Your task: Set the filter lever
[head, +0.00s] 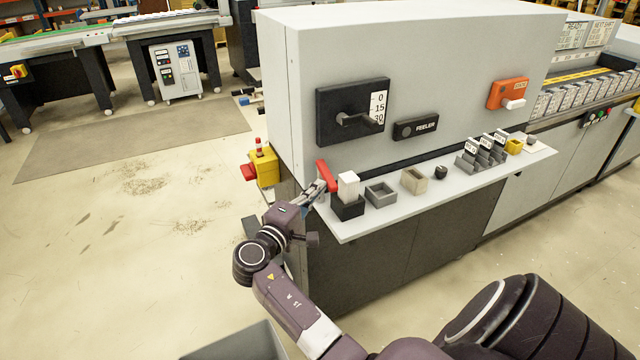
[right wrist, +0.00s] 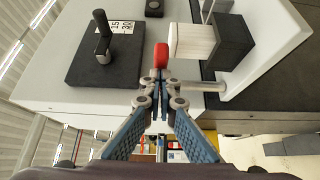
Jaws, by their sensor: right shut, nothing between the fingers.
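A black plate (head: 325,115) on the grey machine's face carries a dark lever (head: 352,119) beside a white scale reading 0, 15, 30. The lever sticks out; I cannot tell its exact setting. It also shows in the right wrist view (right wrist: 103,38), upper left. A red handle (head: 326,176) stands at the shelf's left end; its red end shows in the right wrist view (right wrist: 161,56). No readable label says which one is the filter lever. My right gripper (right wrist: 161,84) is shut and empty, its fingertips right by the red handle; contact is unclear. My left gripper is out of view.
The white shelf (head: 350,228) holds a black holder with white blocks (head: 348,190), small trays (head: 380,194) and card slots. A FEELER module (head: 416,127) and an orange switch box (head: 507,93) sit above. A yellow box (head: 264,168) with a red button is left of the gripper.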

